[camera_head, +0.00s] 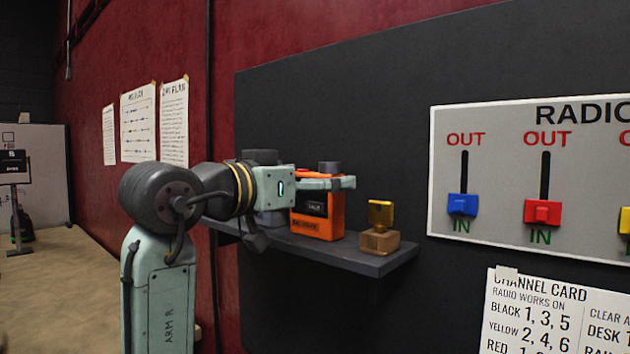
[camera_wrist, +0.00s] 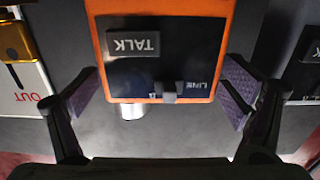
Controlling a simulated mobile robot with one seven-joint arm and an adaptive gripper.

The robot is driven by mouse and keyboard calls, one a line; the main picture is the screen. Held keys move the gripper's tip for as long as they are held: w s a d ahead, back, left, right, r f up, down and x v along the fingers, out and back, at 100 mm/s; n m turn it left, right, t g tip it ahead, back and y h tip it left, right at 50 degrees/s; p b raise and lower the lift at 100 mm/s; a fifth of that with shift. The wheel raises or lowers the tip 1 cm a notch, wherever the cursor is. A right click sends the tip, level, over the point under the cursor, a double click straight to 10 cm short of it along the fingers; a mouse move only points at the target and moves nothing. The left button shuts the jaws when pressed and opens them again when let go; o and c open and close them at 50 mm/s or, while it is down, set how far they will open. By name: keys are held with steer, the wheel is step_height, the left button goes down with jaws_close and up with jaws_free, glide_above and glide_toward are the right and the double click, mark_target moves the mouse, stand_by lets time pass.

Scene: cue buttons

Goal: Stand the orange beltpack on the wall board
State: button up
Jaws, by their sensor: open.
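The orange beltpack (camera_head: 318,222) stands upright on a dark shelf (camera_head: 345,259) fixed to the dark wall board (camera_head: 350,100). It has a dark front face with a talk button and a line label, clear in the wrist view (camera_wrist: 190,75). My gripper (camera_head: 348,183) is in front of the beltpack and hides part of its upper half in the head view. In the wrist view my gripper (camera_wrist: 160,95) is open, with one finger on each side of the beltpack.
A wooden block with a gold piece (camera_head: 380,240) stands right of the beltpack on the shelf. A dark labelled object (camera_wrist: 300,60) sits on its other side, mostly hidden in the head view. A radio panel with sliders (camera_head: 535,180) and a channel card (camera_head: 545,315) are on the board at right.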

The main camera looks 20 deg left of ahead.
steer(key=shift+r, duration=0.15)
steer(key=b+v, duration=0.4)
steer(key=v, duration=0.8)
steer(key=shift+a, duration=0.1)
